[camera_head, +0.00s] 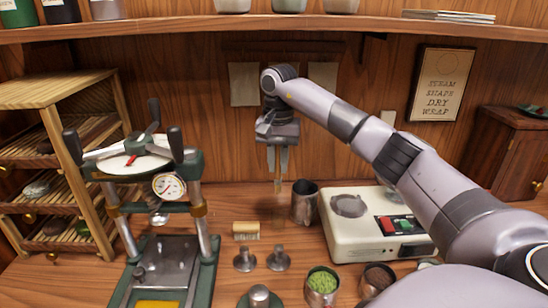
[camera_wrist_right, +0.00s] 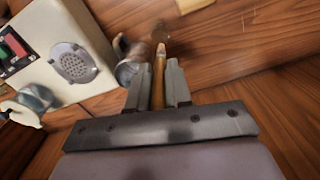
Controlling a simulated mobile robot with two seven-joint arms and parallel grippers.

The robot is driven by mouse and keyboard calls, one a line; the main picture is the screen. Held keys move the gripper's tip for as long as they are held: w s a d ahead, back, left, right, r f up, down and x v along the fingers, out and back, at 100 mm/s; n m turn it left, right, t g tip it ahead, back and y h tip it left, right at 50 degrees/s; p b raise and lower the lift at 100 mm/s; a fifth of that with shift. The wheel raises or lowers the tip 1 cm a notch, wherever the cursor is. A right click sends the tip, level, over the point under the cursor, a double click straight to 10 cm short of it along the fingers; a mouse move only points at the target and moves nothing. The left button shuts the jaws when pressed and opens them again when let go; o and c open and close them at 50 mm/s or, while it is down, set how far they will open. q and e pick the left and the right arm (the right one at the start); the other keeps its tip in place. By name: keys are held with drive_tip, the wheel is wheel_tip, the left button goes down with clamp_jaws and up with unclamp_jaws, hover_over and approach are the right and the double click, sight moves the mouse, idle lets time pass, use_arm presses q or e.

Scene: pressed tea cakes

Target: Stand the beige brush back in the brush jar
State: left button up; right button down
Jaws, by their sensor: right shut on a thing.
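My right gripper (camera_head: 278,170) is shut on a slim brush with a tan handle (camera_head: 278,186), held upright above the table. The same handle (camera_wrist_right: 158,82) shows between the fingers in the right wrist view. The brush's lower end is blurred and hard to make out. A dark metal jar (camera_head: 304,203) stands on the table just right of the brush; it also shows in the right wrist view (camera_wrist_right: 129,69), left of the brush. The brush appears outside the jar and apart from it. My left gripper is not in view.
A white appliance (camera_head: 345,233) with red and green buttons stands right of the jar. A block brush (camera_head: 246,230) and two small metal pieces lie in front. A press (camera_head: 165,250) and wooden rack (camera_head: 60,150) occupy the left.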

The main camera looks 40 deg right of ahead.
sight(279, 179)
drive_tip(key=shift+s+f, duration=0.1)
drive_tip(key=shift+f, duration=1.9)
drive_tip(key=shift+f+b, duration=0.8)
drive_tip(key=shift+f, duration=1.2)
drive_tip(key=shift+f+b, duration=0.45)
drive_tip(key=shift+f, duration=1.1)
drive_tip(key=c, duration=1)
unclamp_jaws()
drive_tip(key=shift+o, duration=0.2)
drive_tip(key=shift+r, duration=0.1)
